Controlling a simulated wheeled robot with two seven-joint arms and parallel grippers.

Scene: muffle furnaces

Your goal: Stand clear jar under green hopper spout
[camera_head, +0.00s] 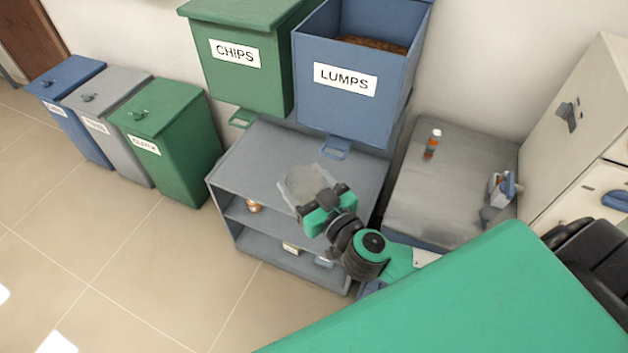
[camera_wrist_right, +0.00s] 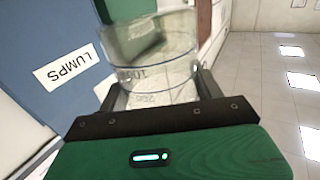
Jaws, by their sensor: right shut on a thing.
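The clear jar (camera_head: 306,183) is held in my right gripper (camera_head: 307,198), above the grey shelf unit and in front of the hoppers. In the right wrist view the see-through jar (camera_wrist_right: 150,62) has measuring marks and sits between the two fingers of my right gripper (camera_wrist_right: 160,93). The green hopper (camera_head: 235,70), labelled CHIPS, hangs on the wall at the upper left of the jar. Its green spout loop (camera_head: 242,118) shows below its front. The jar is apart from the green spout, to the right of and below it in the picture. My left gripper is not in view.
A blue LUMPS hopper (camera_head: 352,95) with brown contents hangs beside the green one, its blue loop (camera_head: 335,150) close to the jar. The shelf top (camera_head: 262,152) is bare at left. A grey bench (camera_head: 440,195) holds a small bottle (camera_head: 433,143). Lidded bins (camera_head: 172,140) stand left.

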